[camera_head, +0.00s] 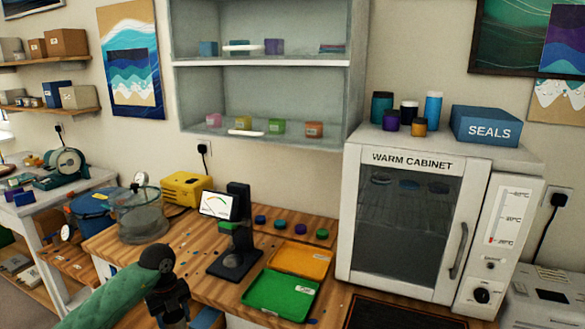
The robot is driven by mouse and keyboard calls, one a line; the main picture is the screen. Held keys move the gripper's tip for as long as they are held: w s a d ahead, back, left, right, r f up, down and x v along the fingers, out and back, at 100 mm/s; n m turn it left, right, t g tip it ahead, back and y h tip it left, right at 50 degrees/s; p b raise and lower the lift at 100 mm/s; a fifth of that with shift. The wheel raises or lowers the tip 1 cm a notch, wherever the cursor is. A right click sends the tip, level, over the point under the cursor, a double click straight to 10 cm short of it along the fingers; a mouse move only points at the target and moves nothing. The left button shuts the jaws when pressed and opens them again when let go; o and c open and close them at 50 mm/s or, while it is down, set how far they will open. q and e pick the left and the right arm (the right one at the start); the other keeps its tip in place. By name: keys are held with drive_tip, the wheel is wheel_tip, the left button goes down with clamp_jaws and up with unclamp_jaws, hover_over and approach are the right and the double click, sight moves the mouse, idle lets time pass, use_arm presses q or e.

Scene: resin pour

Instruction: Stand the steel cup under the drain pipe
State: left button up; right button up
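I cannot make out a steel cup or a drain pipe in the head view. A green-sleeved arm part of mine with dark joints rises at the lower left, in front of the bench. No gripper fingers show on it. My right gripper is not in view.
The wooden bench (185,238) holds a clear chamber with a gauge (142,222), a yellow box (187,188), a black stand with a dial display (238,240), a green tray (280,293) and an orange tray (300,261). The warm cabinet (352,215) stands shut on the right.

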sight(185, 326)
use_arm(q)
drive_tip(key=m, duration=0.6)
drive_tip(key=shift+w+d+r+y, duration=0.1)
drive_tip(key=shift+y, duration=0.2)
drive_tip(key=m, duration=0.5)
drive_tip(key=shift+d+r+m+y, duration=0.1)
drive_tip(key=shift+d+m+y, duration=0.2)
drive_tip(key=shift+d+m, duration=0.1)
drive_tip(key=m, duration=0.4)
drive_tip(key=s+d+m, duration=0.1)
drive_tip(key=shift+f+m+y, duration=0.2)
drive_tip(key=shift+m+y, duration=0.1)
drive_tip(key=shift+m, duration=0.1)
drive_tip(key=m, duration=0.2)
drive_tip(key=d+m, duration=0.1)
drive_tip(key=m, duration=0.1)
drive_tip(key=s+m, duration=0.1)
drive_tip(key=m, duration=0.1)
drive_tip(key=shift+d+f+t, duration=0.2)
drive_tip(key=shift+f+t, duration=0.1)
drive_tip(key=s+d+m+t, duration=0.1)
drive_tip(key=s+d+m, duration=0.2)
drive_tip(key=m, duration=0.7)
drive_tip(key=s+d+r+m+h, duration=0.1)
drive_tip(key=s+d+m, duration=0.2)
drive_tip(key=m, duration=0.7)
drive_tip(key=shift+d+r+m+t, duration=0.15)
drive_tip(key=shift+d+m+t, duration=0.2)
drive_tip(key=shift+d, duration=0.9)
